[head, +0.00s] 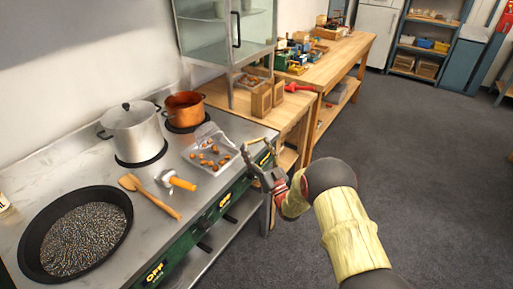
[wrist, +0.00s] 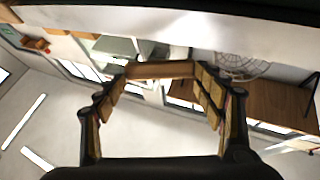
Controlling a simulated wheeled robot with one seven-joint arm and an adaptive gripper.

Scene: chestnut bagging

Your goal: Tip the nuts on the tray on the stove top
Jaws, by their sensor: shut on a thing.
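Several brown nuts (head: 208,161) lie in a clear, shallow tray-like container (head: 193,151) on the stove top (head: 95,170), near its right front edge. My gripper (head: 249,157) is just right of this container, at the front edge of the stove. I cannot tell whether they touch. In the wrist view, the fingers close at the ends of a brown bar-like piece (wrist: 160,70). What this piece belongs to is unclear. The container and nuts do not show in the wrist view.
A dark pan (head: 28,235) of small grey pellets, a lidded pot (head: 132,130) and a copper pot (head: 185,110) stand on the stove. A wooden spatula (head: 150,196) and an orange-handled tool (head: 180,182) lie between. A wooden bench (head: 345,50) stands behind.

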